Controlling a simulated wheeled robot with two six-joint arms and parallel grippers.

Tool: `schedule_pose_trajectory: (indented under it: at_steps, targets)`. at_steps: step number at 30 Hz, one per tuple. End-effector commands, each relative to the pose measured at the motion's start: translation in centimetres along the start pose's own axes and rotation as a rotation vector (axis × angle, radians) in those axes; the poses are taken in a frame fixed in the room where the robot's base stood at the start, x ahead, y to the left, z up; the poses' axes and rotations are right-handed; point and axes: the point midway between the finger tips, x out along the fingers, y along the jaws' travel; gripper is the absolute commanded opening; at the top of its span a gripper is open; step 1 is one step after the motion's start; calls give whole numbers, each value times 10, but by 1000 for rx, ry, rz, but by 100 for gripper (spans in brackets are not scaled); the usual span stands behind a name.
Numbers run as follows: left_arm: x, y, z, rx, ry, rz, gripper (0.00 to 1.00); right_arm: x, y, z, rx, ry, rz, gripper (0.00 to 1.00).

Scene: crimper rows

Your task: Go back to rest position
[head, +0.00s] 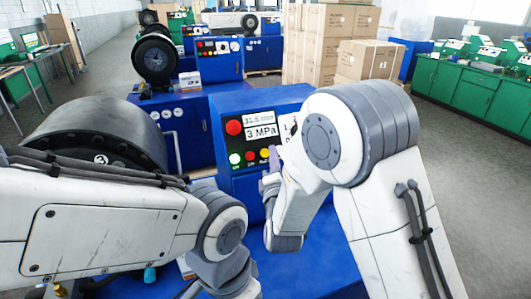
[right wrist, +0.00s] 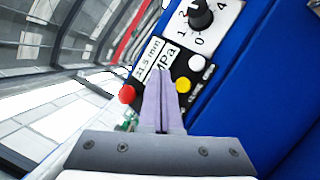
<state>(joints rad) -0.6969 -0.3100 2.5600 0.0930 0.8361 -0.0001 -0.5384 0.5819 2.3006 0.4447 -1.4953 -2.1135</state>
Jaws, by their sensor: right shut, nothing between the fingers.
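My right gripper (head: 268,158) is in front of the blue control box (head: 229,108) of the nearest crimper, close to its lower row of buttons. In the right wrist view its pale purple fingers (right wrist: 164,88) are together with nothing between them. Their tips overlap the panel near the MPa label (right wrist: 165,60); I cannot tell whether they touch it. A red button (right wrist: 127,94), a yellow button (right wrist: 183,85), a white button (right wrist: 196,62) and a black dial (right wrist: 201,16) show around them. My left arm comes in from the left; its gripper is out of view.
The crimper's round black head (head: 95,135) is behind my left arm. Another blue crimper (head: 218,58) stands further back. Cardboard boxes (head: 325,40) are stacked behind, and green cabinets (head: 465,88) line the right.

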Motion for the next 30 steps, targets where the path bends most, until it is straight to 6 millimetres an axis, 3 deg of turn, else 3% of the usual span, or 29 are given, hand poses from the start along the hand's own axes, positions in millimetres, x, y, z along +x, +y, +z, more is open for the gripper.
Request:
schedule_pose_trajectory:
  at_steps: [17, 23, 26, 30]
  targets:
    - [0, 0, 0, -1, 0, 0, 25, 1, -4, 3, 40, 11, -26, 0]
    - [0, 0, 0, 0, 0, 0, 25, -4, -44, 19, 405, 75, -277, 0]
    - [0, 0, 0, -1, 0, 0, 25, -21, -73, 31, 672, 63, -487, 0]
    - [0, 0, 0, 0, 0, 0, 25, -64, -108, 48, 1017, -56, -792, 0]
